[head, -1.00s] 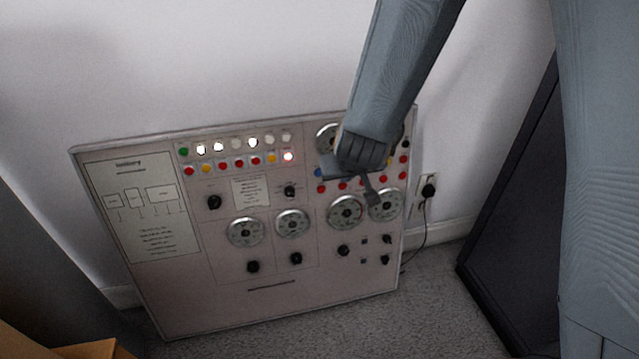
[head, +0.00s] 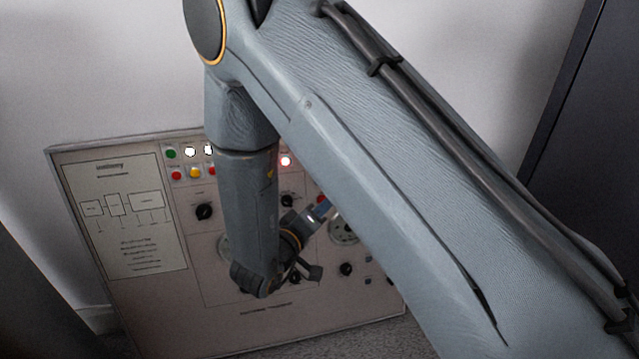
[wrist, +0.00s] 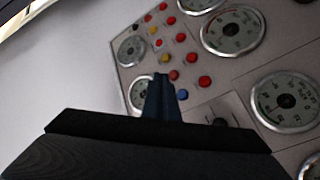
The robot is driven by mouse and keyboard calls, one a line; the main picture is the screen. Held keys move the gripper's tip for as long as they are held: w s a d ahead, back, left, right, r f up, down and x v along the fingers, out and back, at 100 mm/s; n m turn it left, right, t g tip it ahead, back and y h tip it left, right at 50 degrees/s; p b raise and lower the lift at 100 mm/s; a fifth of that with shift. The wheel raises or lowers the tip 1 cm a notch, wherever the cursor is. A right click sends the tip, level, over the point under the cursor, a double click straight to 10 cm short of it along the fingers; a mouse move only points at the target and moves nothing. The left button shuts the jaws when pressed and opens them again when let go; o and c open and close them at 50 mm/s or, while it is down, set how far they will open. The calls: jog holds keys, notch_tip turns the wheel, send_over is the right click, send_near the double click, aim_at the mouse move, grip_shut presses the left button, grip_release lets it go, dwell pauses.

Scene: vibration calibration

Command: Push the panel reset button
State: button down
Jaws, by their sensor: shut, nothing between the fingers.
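The control panel (head: 210,315) leans against the wall, with rows of coloured buttons, lamps, dials and knobs. My arm covers much of its middle and right in the head view. My gripper (head: 322,208) is shut and empty in front of the panel's right half. In the wrist view its fingertips (wrist: 162,82) point towards a cluster of buttons: a blue button (wrist: 182,94), a yellow button (wrist: 166,59) and several red buttons (wrist: 205,82). I cannot tell which one is the reset button, nor whether the fingertips touch the panel.
A large round gauge (wrist: 234,31) and other gauges lie beside the buttons. A dark cabinet (head: 570,150) stands at the right. Grey carpet (head: 385,335) lies below the panel, and bare white wall (head: 100,60) is above it.

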jog(key=w+a+f+b, duration=0.1)
jog(key=w+b, duration=0.3)
jog(key=w, duration=0.4)
jog(key=shift+w+a+f+b, duration=0.15)
jog(key=shift+a+f+b, duration=0.2)
jog(key=shift+a, duration=0.35)
jog(key=shift+w, duration=0.1)
dwell(1.5)
jog(key=shift+w+a+f+p, duration=0.1)
jog(key=shift+w+a+p, duration=0.05)
jog(key=shift+w+p, duration=0.2)
jog(key=shift+w+f, duration=0.1)
jog(key=shift+w, duration=0.2)
dwell(0.7)
jog(key=shift+s+p, duration=0.1)
jog(key=shift+p, duration=0.2)
jog(key=shift+s+r+p, duration=0.2)
jog(key=shift+s+p, duration=0.45)
jog(key=shift+p, duration=0.05)
jog(key=shift+s, duration=0.1)
